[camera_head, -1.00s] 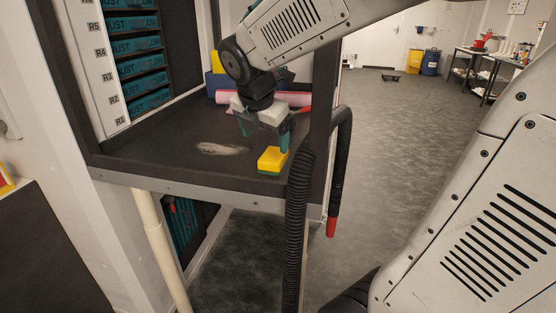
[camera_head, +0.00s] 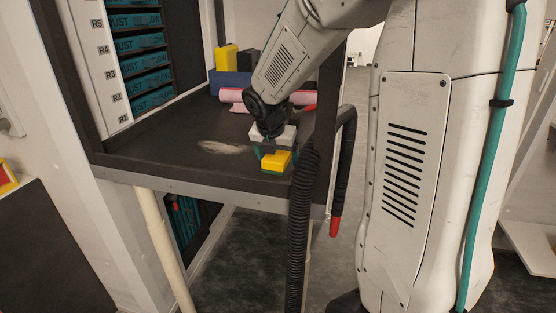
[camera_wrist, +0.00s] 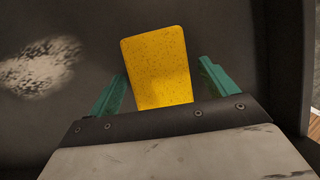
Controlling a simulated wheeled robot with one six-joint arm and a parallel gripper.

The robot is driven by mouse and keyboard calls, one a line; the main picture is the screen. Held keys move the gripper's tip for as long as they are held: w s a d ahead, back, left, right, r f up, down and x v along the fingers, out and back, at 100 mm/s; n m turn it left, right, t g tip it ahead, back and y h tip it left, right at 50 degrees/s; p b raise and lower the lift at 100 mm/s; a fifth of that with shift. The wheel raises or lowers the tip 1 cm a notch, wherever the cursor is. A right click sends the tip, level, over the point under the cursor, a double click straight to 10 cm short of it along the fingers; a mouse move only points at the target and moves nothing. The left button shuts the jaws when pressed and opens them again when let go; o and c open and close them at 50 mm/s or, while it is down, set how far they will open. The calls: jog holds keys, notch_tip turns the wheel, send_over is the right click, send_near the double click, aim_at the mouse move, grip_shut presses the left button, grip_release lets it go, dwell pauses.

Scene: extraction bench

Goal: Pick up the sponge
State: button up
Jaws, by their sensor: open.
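The sponge (camera_head: 275,161) is a small yellow block with a green underside, lying on the dark bench shelf near its front right corner. It also shows in the wrist view (camera_wrist: 158,66), where its yellow speckled top fills the middle. My gripper (camera_head: 274,154) is low over the sponge, pointing down. In the wrist view my gripper (camera_wrist: 160,84) is open, with one teal finger on each side of the sponge. A gap shows on both sides, wider on the right near the finger. The sponge's near end is hidden under the gripper body.
A pale dusty patch (camera_head: 226,147) lies on the shelf left of the sponge. A pink roll (camera_head: 231,96) and blue and yellow blocks (camera_head: 227,58) stand at the back. A dark post and a ribbed black hose (camera_head: 299,230) run close by on the right. The shelf's left part is clear.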

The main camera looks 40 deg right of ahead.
aim_at(277, 154)
jog(key=shift+f, duration=0.25)
jog(key=shift+c, duration=0.4)
jog(key=c, duration=1)
notch_tip(277, 154, up, 10)
jog(key=shift+r, duration=0.25)
jog(key=shift+o, duration=0.4)
